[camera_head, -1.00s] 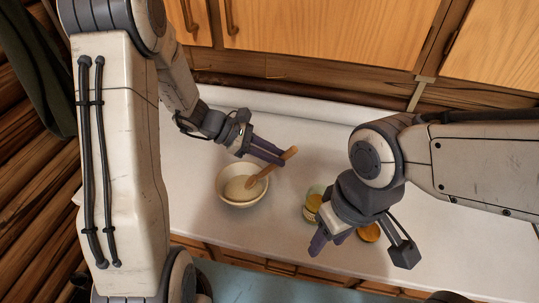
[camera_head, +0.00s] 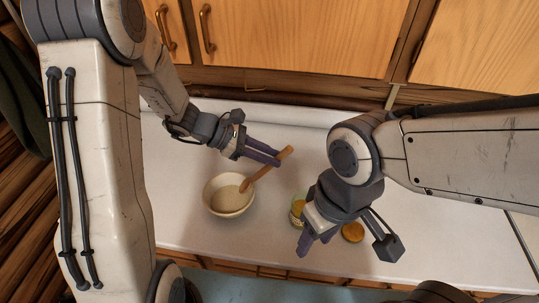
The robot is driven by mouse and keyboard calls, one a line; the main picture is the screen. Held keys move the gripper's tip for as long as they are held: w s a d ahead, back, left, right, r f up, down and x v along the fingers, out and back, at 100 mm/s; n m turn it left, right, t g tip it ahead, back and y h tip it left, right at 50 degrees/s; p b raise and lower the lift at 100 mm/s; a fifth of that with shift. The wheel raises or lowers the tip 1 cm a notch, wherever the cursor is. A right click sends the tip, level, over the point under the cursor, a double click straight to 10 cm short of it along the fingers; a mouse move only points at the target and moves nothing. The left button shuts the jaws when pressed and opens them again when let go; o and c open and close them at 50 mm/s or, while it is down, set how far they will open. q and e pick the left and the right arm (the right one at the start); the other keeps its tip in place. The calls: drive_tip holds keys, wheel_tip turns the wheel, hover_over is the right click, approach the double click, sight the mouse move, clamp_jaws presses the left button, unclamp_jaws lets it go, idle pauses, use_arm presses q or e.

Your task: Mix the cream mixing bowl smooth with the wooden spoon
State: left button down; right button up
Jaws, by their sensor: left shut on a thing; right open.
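The cream mixing bowl (camera_head: 208,205) stands upright on the white counter, with a pale mixture inside. The wooden spoon (camera_head: 257,175) leans out of it to the upper right, its head down in the bowl. My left gripper (camera_head: 276,158) is shut on the spoon near the upper part of its handle, above and right of the bowl. My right gripper (camera_head: 342,250) is open, to the right of the bowl near the counter's front edge, with its fingers spread.
A small jar (camera_head: 297,210) with yellow contents stands partly hidden behind my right gripper. A round yellow-orange thing (camera_head: 352,232) lies beside it on the counter (camera_head: 180,160). Wooden cabinets (camera_head: 300,35) line the back. The counter left of the bowl is clear.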

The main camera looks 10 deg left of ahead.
use_arm(q)
drive_tip(key=shift+r, duration=0.1)
wheel_tip(320, 180, up, 4)
drive_tip(key=p, duration=0.3)
idle(0.9)
